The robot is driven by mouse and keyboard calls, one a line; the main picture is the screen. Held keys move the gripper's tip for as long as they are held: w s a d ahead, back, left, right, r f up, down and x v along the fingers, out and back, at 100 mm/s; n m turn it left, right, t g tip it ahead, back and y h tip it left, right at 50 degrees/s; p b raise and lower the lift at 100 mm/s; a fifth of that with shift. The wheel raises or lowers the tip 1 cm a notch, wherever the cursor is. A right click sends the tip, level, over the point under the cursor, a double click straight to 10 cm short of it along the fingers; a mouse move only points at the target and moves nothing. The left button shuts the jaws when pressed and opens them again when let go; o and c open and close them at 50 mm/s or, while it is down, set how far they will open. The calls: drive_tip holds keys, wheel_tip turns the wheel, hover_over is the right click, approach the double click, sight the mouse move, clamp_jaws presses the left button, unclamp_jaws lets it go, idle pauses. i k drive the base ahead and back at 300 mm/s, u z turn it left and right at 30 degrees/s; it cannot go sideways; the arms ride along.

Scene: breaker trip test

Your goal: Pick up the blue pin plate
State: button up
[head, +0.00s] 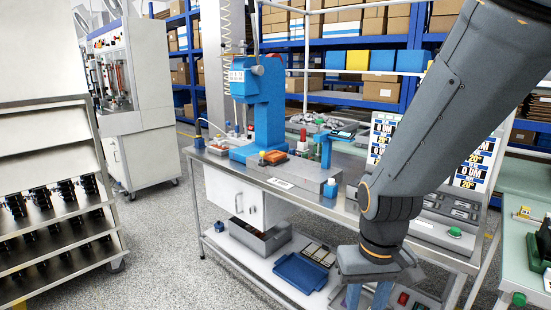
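No part is clearly recognisable as the blue pin plate. A flat blue tray-like piece (302,272) lies on the bench's lower shelf, left of my gripper; I cannot tell whether it has pins. My gripper (366,298) points down at the bottom edge of the picture, in front of the bench. Its two blue fingers show a gap between them, but their tips are cut off by the frame, so what is between them is hidden. My arm covers part of the bench's right side.
An open grey box (260,236) stands on the lower shelf. A rack of dark parts (45,205) stands left, a green-topped bench (517,240) right. Floor between is clear.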

sight(292, 150)
drive_tip(key=u, duration=0.5)
drive_tip(key=k, duration=0.6)
drive_tip(key=u, duration=1.1)
drive_tip(key=i, duration=2.45)
drive_tip(key=z, duration=1.45)
drive_tip(key=i, duration=0.75)
drive_tip(key=z, duration=0.85)
